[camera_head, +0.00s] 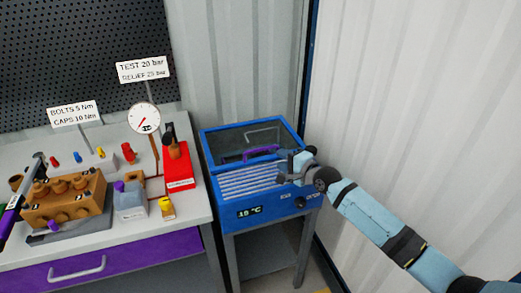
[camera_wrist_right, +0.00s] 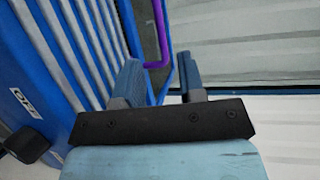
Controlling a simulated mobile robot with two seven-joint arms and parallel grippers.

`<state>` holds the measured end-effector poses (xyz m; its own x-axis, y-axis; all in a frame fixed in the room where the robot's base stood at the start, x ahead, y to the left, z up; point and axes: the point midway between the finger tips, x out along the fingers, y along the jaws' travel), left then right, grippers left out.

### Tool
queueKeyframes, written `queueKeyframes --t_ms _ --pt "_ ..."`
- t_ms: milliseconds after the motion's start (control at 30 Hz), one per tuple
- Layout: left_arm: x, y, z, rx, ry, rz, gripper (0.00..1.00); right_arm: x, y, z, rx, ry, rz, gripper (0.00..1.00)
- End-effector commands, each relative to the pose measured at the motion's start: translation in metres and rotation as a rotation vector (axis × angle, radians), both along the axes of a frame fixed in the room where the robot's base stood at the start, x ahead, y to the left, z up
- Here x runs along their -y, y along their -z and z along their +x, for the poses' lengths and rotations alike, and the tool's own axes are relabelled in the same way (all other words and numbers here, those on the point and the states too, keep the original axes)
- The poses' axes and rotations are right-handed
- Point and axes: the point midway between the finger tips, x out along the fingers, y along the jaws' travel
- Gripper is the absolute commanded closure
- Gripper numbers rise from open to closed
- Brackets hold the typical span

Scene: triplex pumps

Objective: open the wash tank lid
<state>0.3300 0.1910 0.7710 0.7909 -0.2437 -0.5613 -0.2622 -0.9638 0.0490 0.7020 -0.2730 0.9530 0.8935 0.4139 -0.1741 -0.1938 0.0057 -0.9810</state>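The blue wash tank (camera_head: 243,211) stands right of the bench. Its lid (camera_head: 228,147), a blue frame with a dark see-through pane, looks shut. A purple handle (camera_head: 260,153) sits at the lid's front edge and also shows in the right wrist view (camera_wrist_right: 157,38). My right gripper (camera_head: 282,167) is over the tank's right side, just right of the handle. Its two blue fingers (camera_wrist_right: 163,80) are apart with nothing between them; the handle's bar appears beyond the fingertips, apart from them.
Pale slats (camera_head: 250,182) cover the tank's front part, above a temperature display (camera_head: 249,211). The bench (camera_head: 200,205) at left carries a pump block (camera_head: 65,203), a gauge (camera_head: 144,119) and a red unit (camera_head: 179,172). A corrugated wall (camera_head: 400,110) rises close on the right.

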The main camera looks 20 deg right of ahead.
Motion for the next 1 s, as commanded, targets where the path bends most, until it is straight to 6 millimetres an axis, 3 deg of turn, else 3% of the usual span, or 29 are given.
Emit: queueKeyframes --t_ms 200,433,600,933,1000 --pt "-0.001 0.005 0.0 -0.004 -0.002 -0.001 0.57 -0.02 0.008 0.045 0.0 0.0 -0.001 0.64" --pt "0.0 0.008 0.0 -0.01 -0.004 -0.004 0.57 -0.037 0.016 0.08 0.0 0.0 -0.001 0.64" --pt "0.001 0.006 0.002 -0.006 -0.006 -0.009 0.57 -0.042 0.018 0.092 0.0 0.001 -0.002 0.64" --pt "0.002 0.006 0.002 -0.006 -0.007 -0.012 0.57 -0.043 0.019 0.094 0.0 0.0 -0.002 0.64" --pt "0.002 0.007 0.002 -0.007 -0.007 -0.012 0.57 -0.043 0.019 0.094 0.0 0.0 -0.002 0.78"
